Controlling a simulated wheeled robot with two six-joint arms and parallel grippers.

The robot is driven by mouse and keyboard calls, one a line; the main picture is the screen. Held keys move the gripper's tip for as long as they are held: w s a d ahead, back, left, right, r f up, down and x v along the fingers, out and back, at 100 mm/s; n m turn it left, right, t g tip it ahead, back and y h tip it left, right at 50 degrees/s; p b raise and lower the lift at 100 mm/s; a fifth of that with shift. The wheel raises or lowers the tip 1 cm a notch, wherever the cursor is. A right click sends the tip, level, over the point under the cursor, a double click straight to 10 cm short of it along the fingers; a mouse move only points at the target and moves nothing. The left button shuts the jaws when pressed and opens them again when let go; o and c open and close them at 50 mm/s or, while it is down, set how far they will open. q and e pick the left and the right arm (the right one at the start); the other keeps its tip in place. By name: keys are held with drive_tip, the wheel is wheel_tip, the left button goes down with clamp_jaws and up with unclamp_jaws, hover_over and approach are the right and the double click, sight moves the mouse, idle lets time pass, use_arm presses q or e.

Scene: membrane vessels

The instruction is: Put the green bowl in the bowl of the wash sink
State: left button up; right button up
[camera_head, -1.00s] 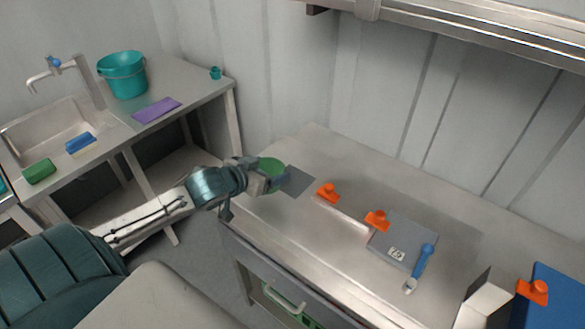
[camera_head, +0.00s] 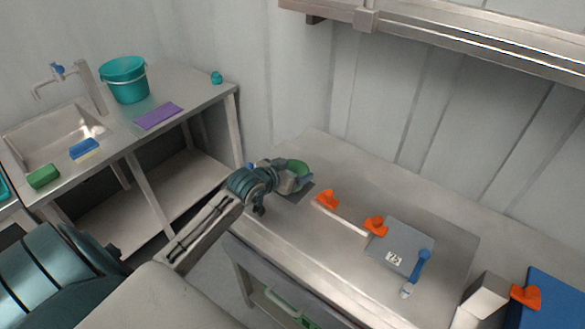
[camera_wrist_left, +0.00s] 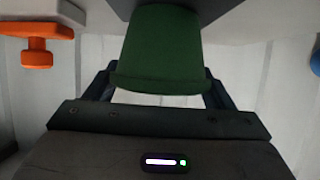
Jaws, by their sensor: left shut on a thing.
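The green bowl (camera_head: 299,167) is at my left gripper (camera_head: 296,176), above the left end of the steel workbench. In the left wrist view, the green bowl (camera_wrist_left: 160,52) sits between the two dark fingers of my left gripper (camera_wrist_left: 160,85), which is shut on it. Most of the bowl is hidden behind the gripper in the head view. The wash sink (camera_head: 50,137) is a steel basin in the counter at the far left, well away from the bowl. My right gripper is not in view.
A green sponge (camera_head: 43,176) and a blue sponge (camera_head: 84,149) lie at the sink's front edge. A teal bucket (camera_head: 124,80) and purple cloth (camera_head: 158,116) are right of it. A gap separates counter and workbench. An orange-handled bar and grey scale (camera_head: 400,246) lie on the workbench.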

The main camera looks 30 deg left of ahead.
use_arm(q)
drive_tip(key=shift+f, duration=0.15)
drive_tip(key=o, duration=1)
drive_tip(key=shift+o, duration=0.2)
